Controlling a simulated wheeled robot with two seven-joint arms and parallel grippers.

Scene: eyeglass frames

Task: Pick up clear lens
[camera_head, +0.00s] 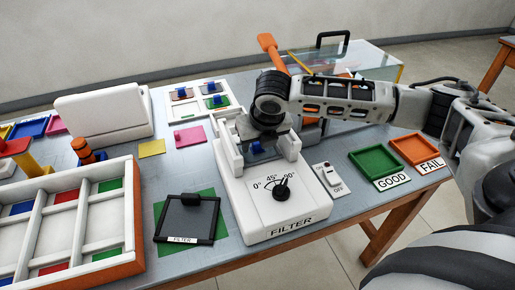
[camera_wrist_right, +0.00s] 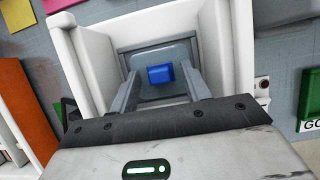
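A grey, see-through square pane with a blue knob, which looks like the clear lens (camera_wrist_right: 150,93), sits in the white filter device (camera_head: 265,208) in the middle of the table. Its blue knob (camera_head: 256,148) shows just below my right gripper (camera_head: 250,136). In the right wrist view, the two fingers of my right gripper (camera_wrist_right: 160,78) stand apart on either side of the blue knob (camera_wrist_right: 160,73), with gaps on both sides. The gripper is open and holds nothing. My left gripper is not in view.
A white tray (camera_head: 172,108) with several blue-knobbed lenses lies behind. A dark filter plate (camera_head: 185,220) lies at the front. Green (camera_head: 375,161) and orange (camera_head: 414,149) trays stand at right. A compartmented box (camera_head: 134,262) is at left. White device walls flank my right gripper closely.

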